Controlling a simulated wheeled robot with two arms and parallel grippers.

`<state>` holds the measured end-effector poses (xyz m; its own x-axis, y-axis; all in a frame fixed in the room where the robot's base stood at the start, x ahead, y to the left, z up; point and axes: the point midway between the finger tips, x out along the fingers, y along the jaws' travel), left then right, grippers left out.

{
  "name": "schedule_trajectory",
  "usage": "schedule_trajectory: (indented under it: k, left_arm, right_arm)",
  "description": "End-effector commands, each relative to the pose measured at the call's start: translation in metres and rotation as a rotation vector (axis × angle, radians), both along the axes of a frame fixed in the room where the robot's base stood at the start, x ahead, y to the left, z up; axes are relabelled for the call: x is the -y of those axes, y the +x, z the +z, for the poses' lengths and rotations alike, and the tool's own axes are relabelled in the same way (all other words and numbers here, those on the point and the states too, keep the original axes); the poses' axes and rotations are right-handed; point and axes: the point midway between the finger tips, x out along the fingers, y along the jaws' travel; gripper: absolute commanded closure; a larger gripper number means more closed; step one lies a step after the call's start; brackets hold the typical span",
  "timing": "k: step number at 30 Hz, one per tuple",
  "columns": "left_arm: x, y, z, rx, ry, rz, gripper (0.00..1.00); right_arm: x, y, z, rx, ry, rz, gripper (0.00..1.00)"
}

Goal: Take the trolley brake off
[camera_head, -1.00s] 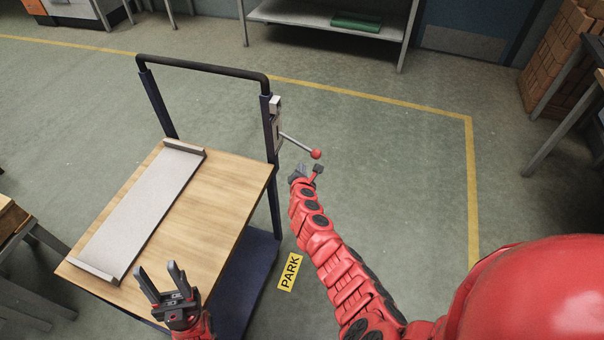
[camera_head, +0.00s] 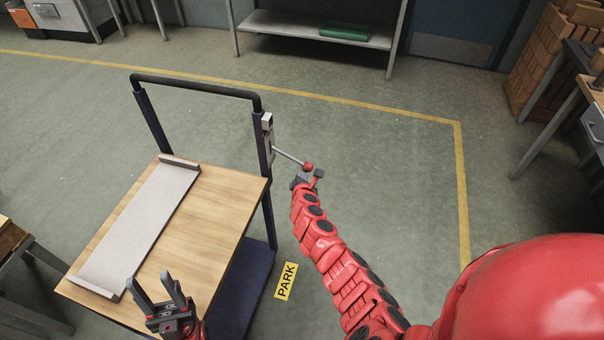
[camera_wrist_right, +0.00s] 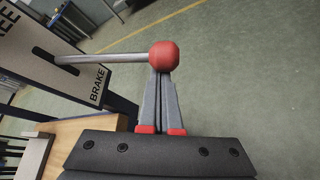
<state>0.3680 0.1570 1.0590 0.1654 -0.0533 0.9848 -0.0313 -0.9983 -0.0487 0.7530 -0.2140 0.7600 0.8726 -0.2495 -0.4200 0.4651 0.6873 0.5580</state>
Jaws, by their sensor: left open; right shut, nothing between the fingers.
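The trolley (camera_head: 225,198) has a wooden top, blue posts and a black push bar. The brake lever (camera_head: 290,157) sticks out to the right from a grey plate (camera_head: 267,141) on its right post and ends in a red knob (camera_head: 308,166). In the right wrist view the knob (camera_wrist_right: 164,56) is at the fingertips of my right gripper (camera_wrist_right: 160,78), which is shut with nothing between its fingers; the lever lies by the BRAKE label (camera_wrist_right: 97,86). Whether the tips touch the knob I cannot tell. My left gripper (camera_head: 156,292) is open and empty over the trolley's front edge.
A grey metal tray (camera_head: 140,228) lies on the trolley top. A yellow PARK label (camera_head: 286,281) is on the floor to its right. Yellow lines mark the floor. A shelf (camera_head: 315,28) stands behind, with bricks (camera_head: 545,60) at the right. The floor around the lever is clear.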

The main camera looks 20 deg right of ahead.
Motion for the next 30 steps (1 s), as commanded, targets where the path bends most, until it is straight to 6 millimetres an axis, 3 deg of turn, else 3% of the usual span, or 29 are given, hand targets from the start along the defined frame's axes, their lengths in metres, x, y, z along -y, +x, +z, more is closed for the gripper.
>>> schedule_trajectory:
  k: [14, 24, 30]
  left_arm:
    - [0.000, 0.000, 0.027, 0.000, 0.000, 0.000, 0.50]
    - [0.000, 0.000, 0.082, 0.000, 0.000, 0.000, 0.50]
    - [0.000, 0.000, 0.104, 0.000, 0.000, 0.000, 0.50]
  right_arm:
    - [0.004, -0.002, 0.016, -0.047, -0.072, 0.000, 1.00]
    - [0.012, -0.007, 0.051, -0.178, -0.263, -0.002, 1.00]
    - [0.013, -0.008, 0.071, -0.280, -0.415, 0.000, 1.00]
